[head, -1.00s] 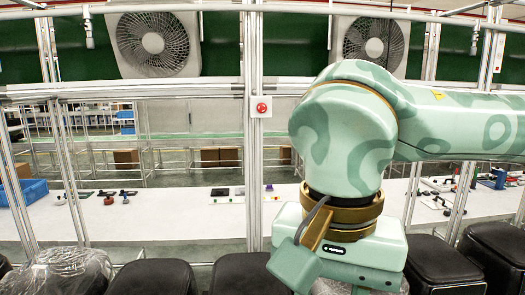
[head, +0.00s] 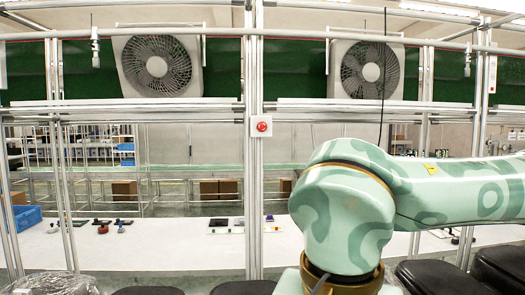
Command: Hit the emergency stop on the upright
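The emergency stop (head: 262,126) is a red round button on a small white box. It is fixed to the upright (head: 254,190), a silver metal post near the middle of the head view. My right arm comes in from the right and hangs just right of the post, its bent part below the button's height. A visible gap separates the arm from the button in the picture. My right gripper lies below the lower edge of the view, hidden. My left arm and gripper do not show.
Beyond the frame is a white table (head: 170,245) with several small items. Dark stools (head: 245,287) line the near side. Two fans (head: 158,66) hang above. A horizontal rail (head: 150,112) crosses the frame. The space directly before the button looks clear.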

